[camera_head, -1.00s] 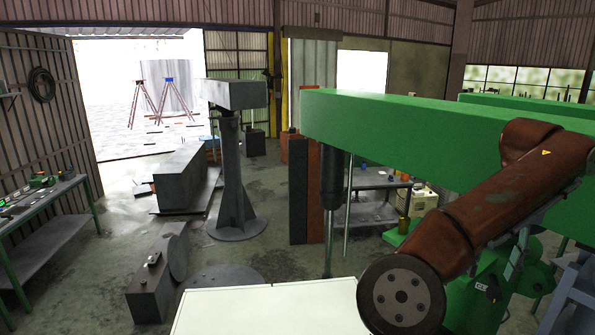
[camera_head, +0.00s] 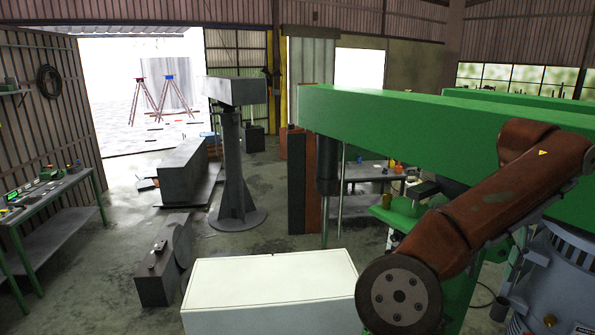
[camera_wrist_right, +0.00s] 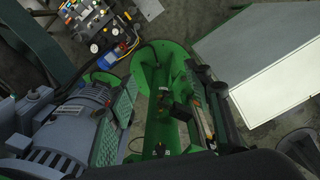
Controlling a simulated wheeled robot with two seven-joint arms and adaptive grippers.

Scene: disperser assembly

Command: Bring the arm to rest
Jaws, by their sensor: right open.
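My right arm (camera_head: 480,220) reaches in from the right in the head view, reddish brown and worn, bent with a dark round joint cap at its lower end. It is in front of the green beam in the picture. My right gripper (camera_wrist_right: 215,165) shows only as a dark shape along the bottom of the right wrist view. It is open and I see nothing held in it; its fingertips are hard to make out. My left arm and gripper are out of view.
A white box (camera_head: 270,283) stands at the front centre. A long green beam (camera_head: 400,125) runs behind my arm. A grey-blue motor (camera_wrist_right: 75,125) and green machine column (camera_wrist_right: 150,70) are below my wrist.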

